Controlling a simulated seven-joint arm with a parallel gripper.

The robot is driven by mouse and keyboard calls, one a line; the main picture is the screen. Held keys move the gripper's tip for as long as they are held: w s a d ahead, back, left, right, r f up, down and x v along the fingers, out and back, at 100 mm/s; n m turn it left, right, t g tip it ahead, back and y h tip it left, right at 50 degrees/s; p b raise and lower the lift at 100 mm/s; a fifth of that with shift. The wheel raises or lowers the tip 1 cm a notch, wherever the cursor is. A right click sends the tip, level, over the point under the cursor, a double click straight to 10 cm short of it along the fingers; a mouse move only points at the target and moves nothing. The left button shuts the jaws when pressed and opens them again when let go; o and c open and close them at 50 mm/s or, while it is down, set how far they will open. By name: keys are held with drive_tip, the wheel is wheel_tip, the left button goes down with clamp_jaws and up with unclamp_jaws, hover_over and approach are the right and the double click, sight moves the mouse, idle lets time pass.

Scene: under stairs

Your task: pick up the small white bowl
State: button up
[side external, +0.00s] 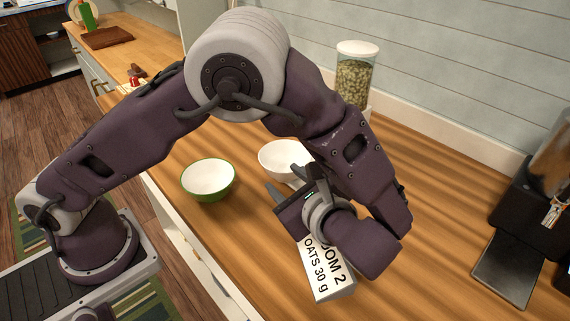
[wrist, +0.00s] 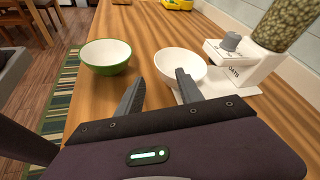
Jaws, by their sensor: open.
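In the wrist view my gripper (wrist: 160,78) points toward the bowl; the right finger overlaps the bowl's near side in the picture. I cannot tell whether it touches.
A green bowl with a white inside (side external: 208,180) stands left of the white bowl. A grain dispenser (side external: 355,75) stands behind against the wall. A white labelled block (side external: 328,277) sits below my wrist. A black appliance (side external: 525,215) is at right. Bare counter lies between.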

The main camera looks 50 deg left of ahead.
sight(267, 165)
drive_tip(key=x, duration=1.1)
drive_tip(key=shift+a+f, duration=0.15)
drive_tip(key=shift+f, duration=0.05)
clamp_jaws()
